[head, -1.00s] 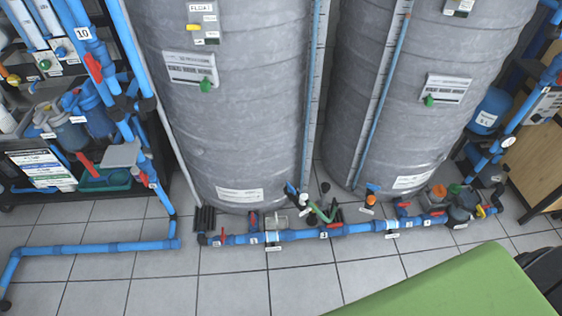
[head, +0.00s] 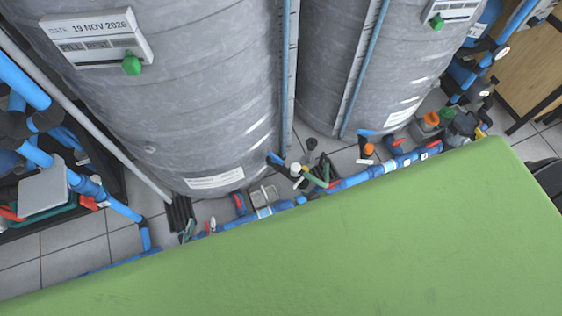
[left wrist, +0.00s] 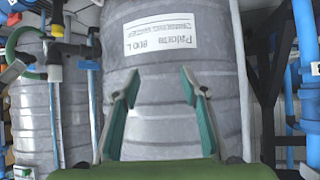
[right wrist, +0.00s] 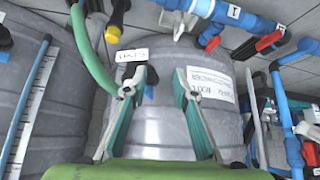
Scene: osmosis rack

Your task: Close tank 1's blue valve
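Two grey tanks stand side by side in the head view, the left one (head: 190,110) and the right one (head: 335,70). A blue valve handle (head: 275,158) sits at the left tank's foot, and another blue handle (head: 366,133) at the right tank's foot. I cannot tell which tank is tank 1. Neither gripper shows in the head view. My left gripper (left wrist: 157,82) is open and empty, facing a labelled tank (left wrist: 175,75). My right gripper (right wrist: 158,80) is open and empty.
Blue floor piping (head: 375,172) with red handles runs before the tanks. A green hose (right wrist: 88,50) passes close to my right gripper's left finger. A rack with blue pipes (head: 25,85) stands at the left. A green surface hides the lower head view.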

